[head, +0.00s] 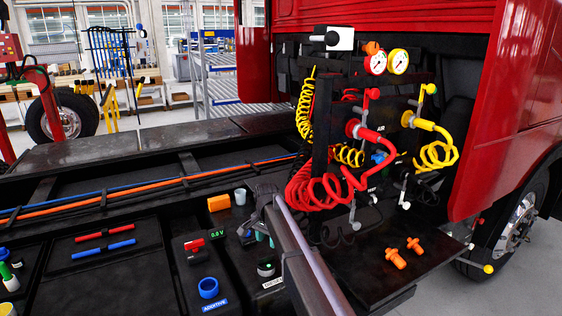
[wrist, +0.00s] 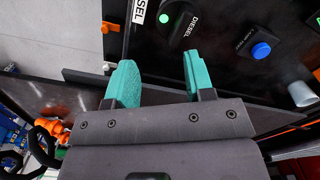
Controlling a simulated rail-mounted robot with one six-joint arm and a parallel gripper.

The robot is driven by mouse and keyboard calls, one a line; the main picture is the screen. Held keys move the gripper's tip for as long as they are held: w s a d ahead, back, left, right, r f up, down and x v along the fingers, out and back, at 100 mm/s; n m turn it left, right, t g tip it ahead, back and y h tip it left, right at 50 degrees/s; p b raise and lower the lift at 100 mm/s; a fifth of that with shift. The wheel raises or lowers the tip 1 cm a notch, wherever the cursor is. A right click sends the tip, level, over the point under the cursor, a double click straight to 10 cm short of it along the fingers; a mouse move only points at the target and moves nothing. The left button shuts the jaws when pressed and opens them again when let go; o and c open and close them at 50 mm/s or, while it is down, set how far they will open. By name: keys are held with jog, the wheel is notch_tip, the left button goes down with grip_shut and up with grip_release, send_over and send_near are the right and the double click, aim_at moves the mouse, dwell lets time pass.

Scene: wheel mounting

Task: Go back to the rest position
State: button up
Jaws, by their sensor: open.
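My gripper (head: 256,238) hangs over the black panel on the truck frame, beside the diesel knob (head: 266,269). In the wrist view my gripper (wrist: 157,78) shows two teal fingers spread apart with nothing between them. The black diesel knob with a green dot (wrist: 174,18) lies beyond the fingertips, apart from them as far as I can see. My arm reaches in from the lower right and hides part of the panel behind it.
Gauges (head: 376,62), a red coiled hose (head: 325,190) and a yellow coiled hose (head: 438,152) stand right of my arm. Two orange fittings (head: 396,258) lie on the right ledge. A blue ring (head: 208,288) and orange block (head: 218,203) sit left. A blue button (wrist: 261,50) is near.

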jog(key=s+d+f+n+b, duration=0.2)
jog(key=s+d, duration=0.5)
jog(key=s, duration=0.4)
jog(key=s+d+f+n+b, duration=0.2)
jog(key=s+d+f+b, duration=0.2)
jog(key=s+d, duration=0.4)
jog(key=s+d+f+n+b, duration=0.2)
jog(key=s+d, duration=0.5)
jog(key=s, duration=0.7)
jog(key=shift+d+f+n+b, duration=0.35)
jog(key=shift+f+n+b, duration=0.05)
jog(key=shift+f+b, duration=0.4)
jog(key=shift+s, duration=0.1)
